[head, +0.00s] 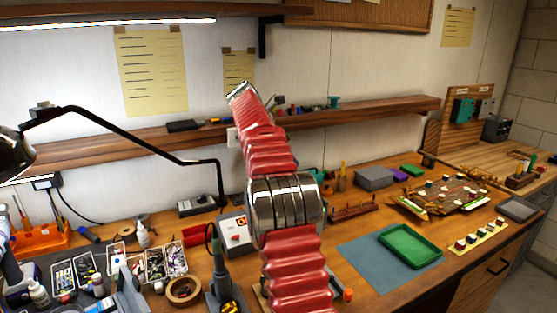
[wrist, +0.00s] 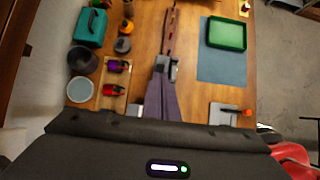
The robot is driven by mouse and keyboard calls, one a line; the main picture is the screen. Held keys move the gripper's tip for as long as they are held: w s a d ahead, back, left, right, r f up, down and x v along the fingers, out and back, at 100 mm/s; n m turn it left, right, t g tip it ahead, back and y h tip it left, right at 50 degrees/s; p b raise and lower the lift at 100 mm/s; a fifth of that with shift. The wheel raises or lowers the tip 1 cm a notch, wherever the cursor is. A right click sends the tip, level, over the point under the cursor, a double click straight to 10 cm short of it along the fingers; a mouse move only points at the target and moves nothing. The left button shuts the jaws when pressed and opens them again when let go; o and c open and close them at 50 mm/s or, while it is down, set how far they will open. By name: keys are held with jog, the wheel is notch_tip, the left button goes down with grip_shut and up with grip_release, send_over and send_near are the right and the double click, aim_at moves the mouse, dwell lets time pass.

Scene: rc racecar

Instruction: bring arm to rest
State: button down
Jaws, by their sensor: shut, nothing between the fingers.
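My arm, in a ribbed red cover with a silver banded joint, rises through the middle of the head view and leans left at the top. Its upper end is in front of the wall and the shelf. In the head view I cannot make out the fingers clearly. In the wrist view my gripper (wrist: 167,68) shows as a narrow grey taper with its fingers together. It is shut and empty, pointing over the wooden bench (wrist: 190,85). I cannot tell its exact height, but nothing is seen touching it.
A wooden shelf (head: 390,108) with small items runs behind the arm. A black lamp arm (head: 130,130) reaches across at left. The bench holds a green tray (head: 410,246) on a blue-grey mat (head: 362,262), a grey box (head: 374,178) and several parts bins at left.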

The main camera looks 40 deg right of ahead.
dwell(0.3)
notch_tip(320, 180, down, 7)
jog(key=w+a+m+y, duration=0.1)
jog(key=a+m, duration=0.1)
jog(key=m, duration=0.4)
jog(key=s+a+f+m+t+y, duration=0.2)
jog(key=s+a+m, duration=0.15)
jog(key=a, duration=0.65)
jog(key=s+a+m+t+y, duration=0.3)
jog(key=s+a+m+t, duration=0.2)
jog(key=s+a, duration=2.3)
jog(key=shift+s+a+f+m+y, duration=0.25)
jog(key=shift+a+m+y, duration=0.2)
jog(key=shift+a, duration=0.6)
